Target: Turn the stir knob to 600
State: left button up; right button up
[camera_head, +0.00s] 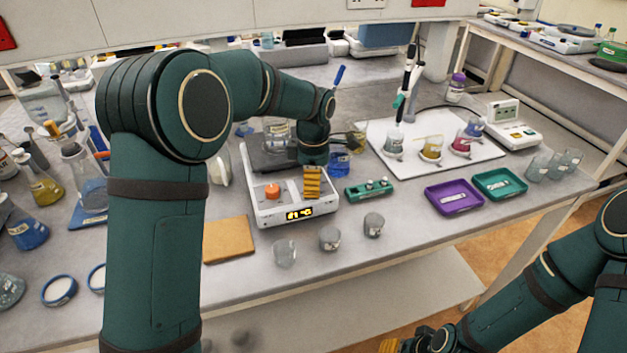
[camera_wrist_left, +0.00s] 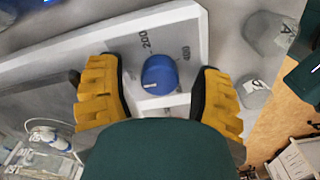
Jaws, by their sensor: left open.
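The white stirrer hotplate (camera_head: 262,214) stands on the bench with a dark top, an orange knob (camera_head: 272,191) and a lit yellow display (camera_head: 299,213). My left gripper (camera_head: 312,183) points down over the right end of its front panel and hides the other knob in the head view. In the left wrist view that blue stir knob (camera_wrist_left: 159,75) sits between the open yellow fingers of my left gripper (camera_wrist_left: 157,84), with a gap on both sides. A pale mark shows on the knob's left side; 200 and 400 are printed nearby. My right gripper (camera_head: 390,345) is partly cut off at the bottom edge.
A beaker (camera_head: 277,136) stands at the plate's back. Several small beakers (camera_head: 330,239) stand before the hotplate. A green block (camera_head: 369,189) lies to its right, beyond it purple (camera_head: 452,208) and green (camera_head: 499,195) trays. A tan pad (camera_head: 229,240) lies left.

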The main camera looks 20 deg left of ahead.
pick_arm(q)
grip_shut()
